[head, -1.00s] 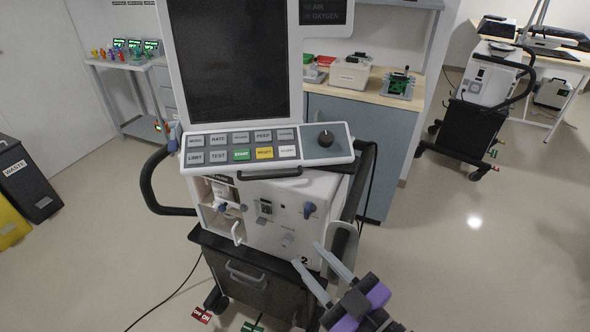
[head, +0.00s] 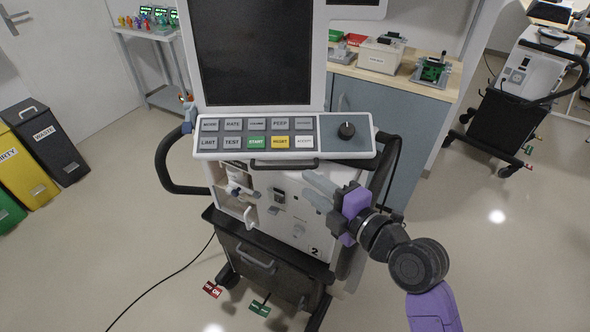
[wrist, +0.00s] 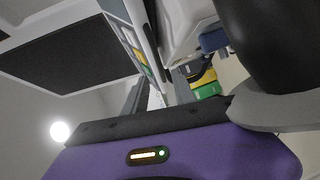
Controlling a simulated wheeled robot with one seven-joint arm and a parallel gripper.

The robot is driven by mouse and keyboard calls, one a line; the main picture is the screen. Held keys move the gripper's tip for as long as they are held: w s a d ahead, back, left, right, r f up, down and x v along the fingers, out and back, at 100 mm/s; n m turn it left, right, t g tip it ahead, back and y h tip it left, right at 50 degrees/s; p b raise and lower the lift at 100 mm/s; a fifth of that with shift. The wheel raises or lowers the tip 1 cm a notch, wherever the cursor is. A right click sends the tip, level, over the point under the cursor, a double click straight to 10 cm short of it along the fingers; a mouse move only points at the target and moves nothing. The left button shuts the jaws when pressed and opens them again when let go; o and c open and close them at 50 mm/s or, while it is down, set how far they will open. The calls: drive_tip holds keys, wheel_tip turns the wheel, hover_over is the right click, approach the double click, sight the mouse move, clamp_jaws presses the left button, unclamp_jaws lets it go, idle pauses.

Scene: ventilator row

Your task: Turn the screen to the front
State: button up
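The screen (head: 256,52) is a large dark panel in a white frame on top of the ventilator (head: 300,225); its upper edge is cut off in the head view. Its dark face is turned towards my head camera. A sloped key panel (head: 345,131) with labelled buttons and a black knob sits below it, with a dark handle (head: 285,163) under its front edge. My gripper (head: 309,184) is in front of the ventilator's right side, below the key panel, fingers apart and empty. In the wrist view the screen (wrist: 75,55) shows at upper left, above the gripper.
A black side rail (head: 165,165) curves out at the ventilator's left. Red and green pedals (head: 260,306) lie at its base, and a cable crosses the floor. Bins (head: 45,140) stand at left. A counter (head: 385,75) is behind. Floor at right is clear up to another cart (head: 505,105).

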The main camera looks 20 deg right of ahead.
sight(287, 169)
drive_tip(key=p+x, duration=0.1)
drive_tip(key=x, duration=0.6)
drive_tip(key=shift+w+a, duration=0.1)
drive_tip(key=shift+w, duration=0.1)
clamp_jaws()
idle(1.2)
